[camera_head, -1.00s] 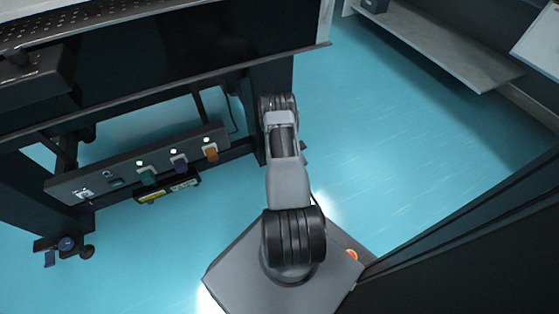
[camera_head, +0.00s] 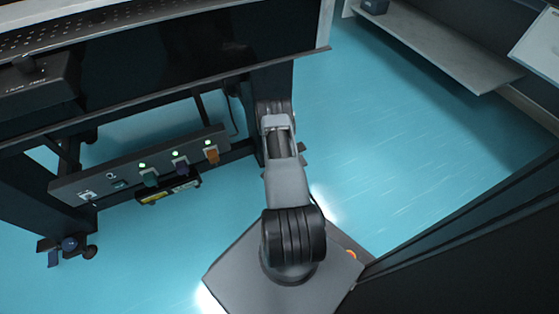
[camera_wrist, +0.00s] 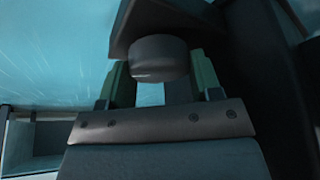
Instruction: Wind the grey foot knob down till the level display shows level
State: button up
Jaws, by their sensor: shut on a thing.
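In the wrist view the grey foot knob (camera_wrist: 158,55) is a short round cylinder under a dark foot plate (camera_wrist: 150,20). My gripper (camera_wrist: 162,72) has its two green-sided fingers on either side of the knob and is shut on it. In the head view my arm reaches to the right leg of the optical table (camera_head: 274,82), and its own links hide the gripper and the grey knob there. I cannot make out a level reading in either view.
A rail (camera_head: 115,178) under the table carries green, purple and orange plugs with small green lights. A blue foot knob (camera_head: 69,244) is at the left leg. The blue floor (camera_head: 400,130) on the right is clear.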

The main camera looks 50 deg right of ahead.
jog(key=shift+m+g, duration=0.3)
jog(key=shift+m, duration=0.6)
jog(key=o, duration=0.9)
jog(key=shift+n, duration=0.3)
